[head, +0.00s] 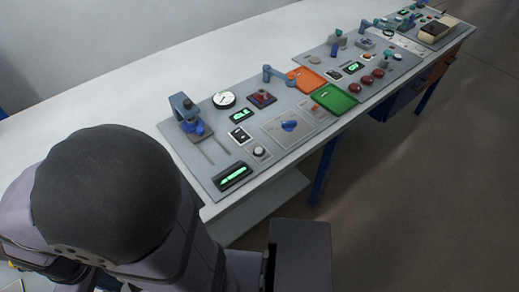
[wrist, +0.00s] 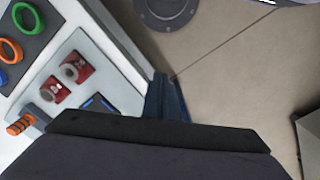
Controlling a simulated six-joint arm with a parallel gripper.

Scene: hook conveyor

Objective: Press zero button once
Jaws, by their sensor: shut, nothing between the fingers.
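The long grey control panel (head: 208,172) lies on the white bench in the head view. Its near section has a round pale button or knob (head: 259,152) on a small plate, beside a green-lit display (head: 233,177). No label is legible, so I cannot tell which control is the zero button. My gripper (head: 300,255) is a dark block low in the head view, in front of the bench and apart from the panel. Its dark body (wrist: 160,145) fills the bottom of the wrist view. It is shut and holds nothing.
A round dial (head: 224,99), a blue clamp-like device (head: 188,118), orange (head: 306,80) and green (head: 335,98) trays and several red buttons crowd the panel. The wrist view shows coloured rings (wrist: 10,50) and red square fixtures (wrist: 75,68) at left. The floor (head: 420,190) is open at right.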

